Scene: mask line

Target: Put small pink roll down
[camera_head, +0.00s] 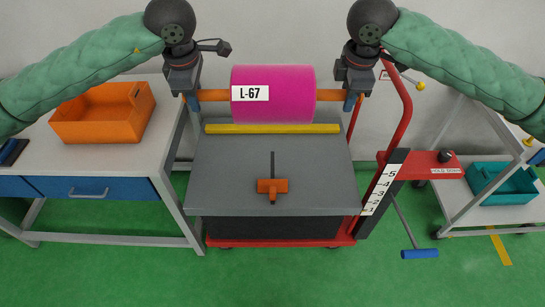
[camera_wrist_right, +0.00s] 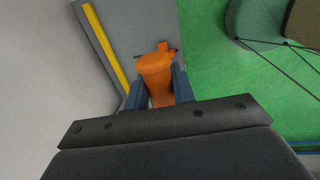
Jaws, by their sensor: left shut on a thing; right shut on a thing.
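The pink roll (camera_head: 290,95) carries a white "L-67" label (camera_head: 250,93) and has an orange core end sticking out on each side. My left gripper (camera_head: 192,100) is shut on the left orange end (camera_head: 214,95). My right gripper (camera_head: 352,99) is shut on the right orange end (camera_head: 330,95). The right wrist view also shows this orange end (camera_wrist_right: 155,70) between the blue fingers (camera_wrist_right: 158,88). The roll is level, over the back edge of the grey cart top (camera_head: 225,165), behind a yellow bar (camera_head: 272,128). I cannot tell whether it touches anything below.
An orange T-shaped piece (camera_head: 272,186) lies on the cart top. The red cart frame (camera_head: 395,120) and a numbered scale (camera_head: 380,190) rise at its right. A table with an orange bin (camera_head: 100,113) stands left; a trolley with a teal crate (camera_head: 508,184) stands right.

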